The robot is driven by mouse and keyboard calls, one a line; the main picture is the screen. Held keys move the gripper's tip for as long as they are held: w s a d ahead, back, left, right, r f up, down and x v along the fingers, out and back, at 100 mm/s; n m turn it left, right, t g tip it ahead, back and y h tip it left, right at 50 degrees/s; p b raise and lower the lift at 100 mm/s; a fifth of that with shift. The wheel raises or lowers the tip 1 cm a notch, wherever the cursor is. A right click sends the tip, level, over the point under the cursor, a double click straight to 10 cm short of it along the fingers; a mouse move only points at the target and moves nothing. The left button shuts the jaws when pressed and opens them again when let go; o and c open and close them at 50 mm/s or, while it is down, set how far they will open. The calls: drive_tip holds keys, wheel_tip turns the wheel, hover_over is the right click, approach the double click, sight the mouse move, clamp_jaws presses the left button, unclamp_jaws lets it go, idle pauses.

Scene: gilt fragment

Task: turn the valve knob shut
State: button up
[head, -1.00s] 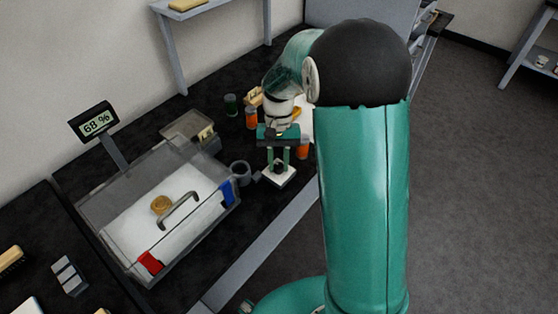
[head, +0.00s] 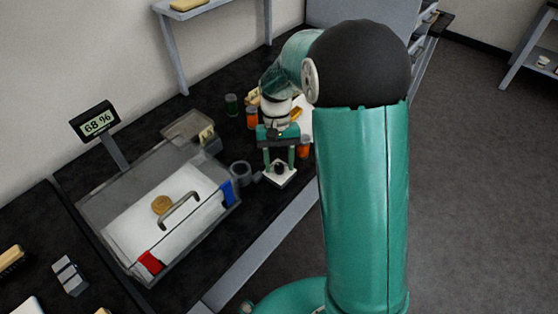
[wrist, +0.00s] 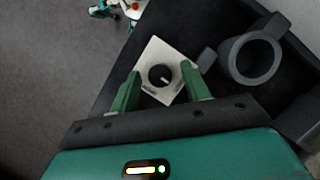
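The valve knob (head: 279,168) is a small round black knob with a pale pointer mark. It sits on a square white plate (head: 286,178) near the front edge of the dark bench. In the wrist view the knob (wrist: 161,76) shows between the two green fingers, its mark pointing to the lower right. Small print on the plate (wrist: 152,52) is too blurred to read. My gripper (head: 279,165) is above the plate, fingers pointing down. In the wrist view my gripper (wrist: 161,84) is open, with a gap on each side of the knob.
A grey ring-shaped holder (wrist: 254,60) stands close beside the plate. A clear lidded case (head: 120,225) with a handle is at the left, below a display (head: 97,121) reading 68 %. Orange bottles (head: 252,117) and a green one (head: 232,104) stand behind my gripper.

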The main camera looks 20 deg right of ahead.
drive_tip(key=a+v, duration=0.1)
drive_tip(key=v, duration=1.2)
drive_tip(key=shift+w+d+r, duration=0.15)
drive_tip(key=shift+d+r, duration=0.25)
drive_tip(key=shift+d, duration=0.1)
drive_tip(key=s+r+n+t, duration=0.1)
drive_tip(key=s+r+t, duration=0.25)
drive_tip(key=s, duration=0.25)
drive_tip(key=s+r+t, duration=0.2)
drive_tip(key=s+r, duration=0.2)
drive_tip(key=s, duration=0.2)
drive_tip(key=s+a+f+n+t, duration=0.1)
drive_tip(key=s+t, duration=0.3)
drive_tip(key=s, duration=0.7)
drive_tip(key=shift+h, duration=0.4)
